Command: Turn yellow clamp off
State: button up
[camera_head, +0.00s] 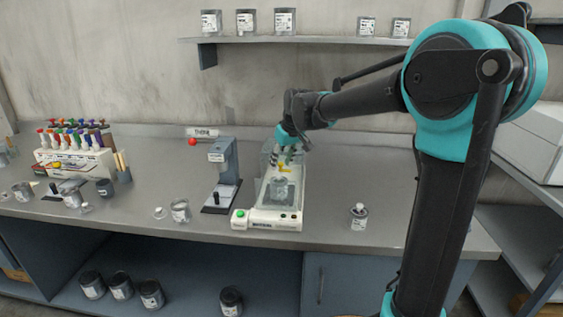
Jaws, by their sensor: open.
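The yellow clamp (284,168) is a small yellow part on the white machine (273,223) at the middle of the bench. A metal can (279,188) sits inside the machine, just below the clamp in the picture. My gripper (288,156) is open, just above the yellow clamp and close to it. I cannot tell whether the fingers touch the clamp. The gripper partly covers the back of the machine and its clear cover. The clamp is too small to tell its exact position.
A grey stand device (222,172) with a dark base stands left of the machine. A rack of coloured bottles (75,150) is at far left. A shelf (300,40) with cans hangs above.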

jog(key=v, duration=1.2)
notch_tip(320, 180, up, 5)
jog(key=m+g+h, duration=0.2)
jog(key=m+g, duration=0.1)
jog(key=m, duration=0.2)
send_over(281, 163)
jog(key=shift+m+g+h, duration=0.3)
jog(key=shift+m, duration=0.2)
jog(key=f, duration=1.6)
jog(key=shift+w+f, duration=0.2)
jog(key=shift+f, duration=0.1)
grip_shut()
